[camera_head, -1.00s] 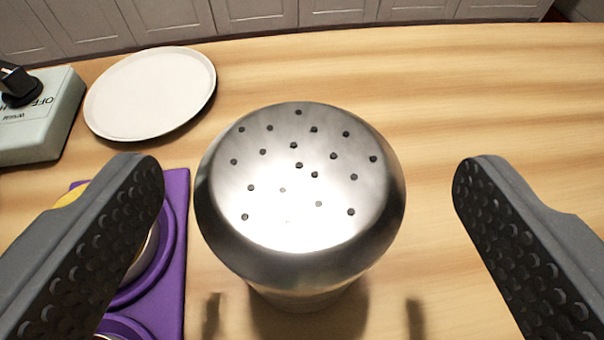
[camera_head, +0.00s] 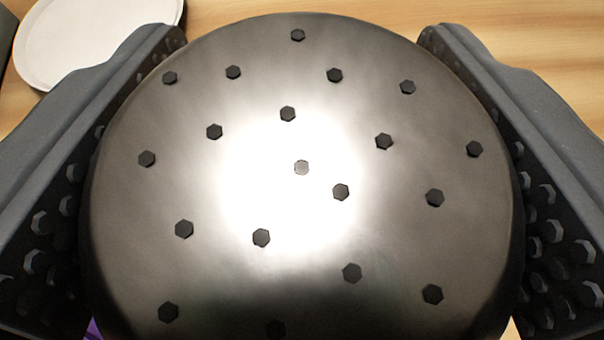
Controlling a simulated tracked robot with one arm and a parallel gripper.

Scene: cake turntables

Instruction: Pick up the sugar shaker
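The sugar shaker (camera_head: 290,200) fills the middle of the view, seen from above. Its rounded metal lid is dotted with small dark holes and has a bright glare. The lid hides the shaker's body and base. My gripper (camera_head: 302,38) has one dark, studded finger on each side of the shaker. The fingers lie against its left and right sides, partly covered by the lid's edge. The gripper is shut on the shaker. I cannot tell whether its base is off the table.
A pale round plate (camera_head: 85,35) lies on the wooden table (camera_head: 390,18) at the upper left. A sliver of purple (camera_head: 93,330) shows at the lower left. A dark edge is at the far left. The table beyond the shaker at the upper right is clear.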

